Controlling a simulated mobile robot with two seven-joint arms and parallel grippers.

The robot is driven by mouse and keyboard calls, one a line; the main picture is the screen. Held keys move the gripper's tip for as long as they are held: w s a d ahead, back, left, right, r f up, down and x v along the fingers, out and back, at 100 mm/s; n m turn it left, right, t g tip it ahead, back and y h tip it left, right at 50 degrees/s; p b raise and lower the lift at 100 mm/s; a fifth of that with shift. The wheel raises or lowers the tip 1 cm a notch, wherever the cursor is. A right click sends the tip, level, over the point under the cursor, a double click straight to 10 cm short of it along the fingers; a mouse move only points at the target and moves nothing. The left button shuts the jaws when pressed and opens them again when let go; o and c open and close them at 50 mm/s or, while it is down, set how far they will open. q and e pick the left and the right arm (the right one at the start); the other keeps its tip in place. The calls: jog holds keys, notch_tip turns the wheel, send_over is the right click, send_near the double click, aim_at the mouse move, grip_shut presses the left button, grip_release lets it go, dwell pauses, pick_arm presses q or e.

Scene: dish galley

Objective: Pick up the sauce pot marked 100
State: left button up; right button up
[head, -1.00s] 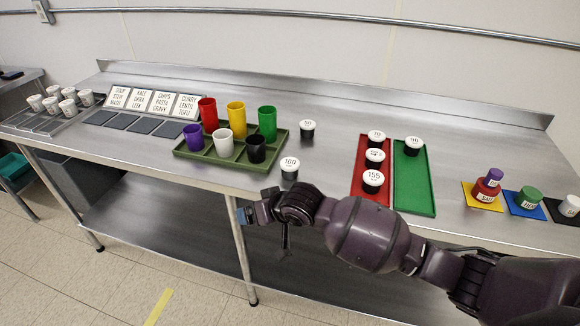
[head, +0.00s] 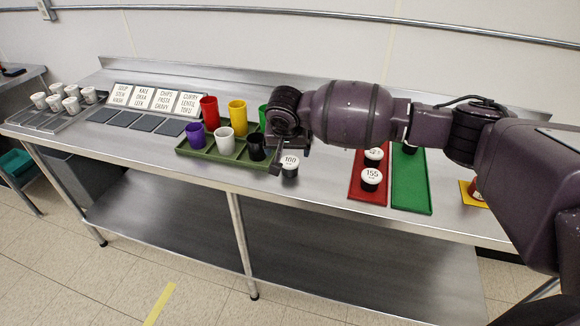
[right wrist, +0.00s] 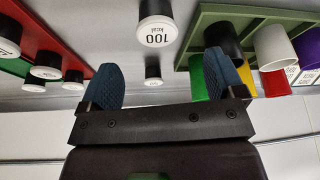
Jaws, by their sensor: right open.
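The sauce pot marked 100 (head: 290,167) is a small black pot with a white lid. It stands upright on the steel counter, just right of the green cup tray. My right gripper (head: 277,160) is over the counter beside and slightly above this pot in the head view, and hides part of its surroundings. In the right wrist view, the pot marked 100 (right wrist: 157,28) shows ahead, between the two blue fingertips (right wrist: 165,82), which are spread apart with nothing between them. My left gripper is not in view.
The green tray (head: 190,151) holds several coloured cups close by on the left. A red tray (head: 368,189) with black pots, one marked 155 (head: 371,179), and a green tray (head: 411,185) lie to the right. Another pot (right wrist: 153,75) stands behind the 100 pot.

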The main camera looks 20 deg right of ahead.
aim_at(290, 161)
jog(key=x, duration=0.3)
jog(key=shift+f, duration=0.15)
jog(key=shift+w+d+b+x, duration=0.15)
jog(key=shift+b+x, duration=0.15)
jog(key=shift+x, duration=1.1)
jog(key=shift+w+d+b+x, duration=0.15)
jog(key=shift+b+x, duration=0.1)
jog(key=shift+x, duration=1.15)
